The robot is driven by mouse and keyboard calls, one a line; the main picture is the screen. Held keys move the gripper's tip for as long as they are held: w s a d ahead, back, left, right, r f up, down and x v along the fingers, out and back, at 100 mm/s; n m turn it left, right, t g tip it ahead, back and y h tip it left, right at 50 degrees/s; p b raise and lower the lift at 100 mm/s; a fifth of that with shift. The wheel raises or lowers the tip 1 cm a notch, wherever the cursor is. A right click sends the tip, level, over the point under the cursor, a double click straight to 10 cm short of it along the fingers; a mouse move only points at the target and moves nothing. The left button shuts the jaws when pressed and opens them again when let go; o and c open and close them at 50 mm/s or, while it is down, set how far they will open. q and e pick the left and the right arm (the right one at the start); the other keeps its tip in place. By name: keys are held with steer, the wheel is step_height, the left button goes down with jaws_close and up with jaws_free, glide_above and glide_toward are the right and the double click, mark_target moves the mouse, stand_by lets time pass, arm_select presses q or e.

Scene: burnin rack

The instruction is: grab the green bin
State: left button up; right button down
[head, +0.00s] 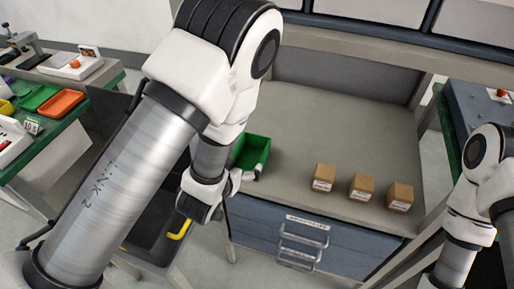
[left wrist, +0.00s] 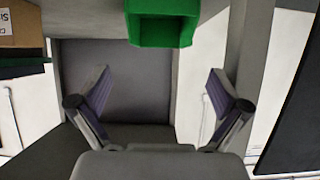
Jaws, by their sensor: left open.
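The green bin (head: 257,146) sits on the grey bench top at its left end, partly hidden behind my left arm in the head view. In the left wrist view the green bin (left wrist: 162,32) is at the top edge, cut off by the frame, beyond my fingers. My left gripper (head: 247,177) is by the near side of the bin. In the left wrist view the left gripper (left wrist: 158,80) has its two fingers spread wide with nothing between them. My right gripper is out of view; only part of the right arm shows at the right.
Several small brown boxes (head: 361,187) stand in a row on the bench (head: 300,130), right of the bin. Blue-grey drawers (head: 320,243) with handles are below. A side table at left holds an orange tray (head: 62,103) and a flat green tray (head: 37,97). The bench's middle is clear.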

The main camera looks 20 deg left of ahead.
mark_target(251, 160)
arm_select(q)
steer(key=p+x, duration=0.1)
steer(key=x, duration=1)
steer(key=shift+w+f, duration=0.1)
steer(key=shift+f, duration=0.1)
steer(key=shift+r, duration=0.1)
steer(key=c, duration=0.9)
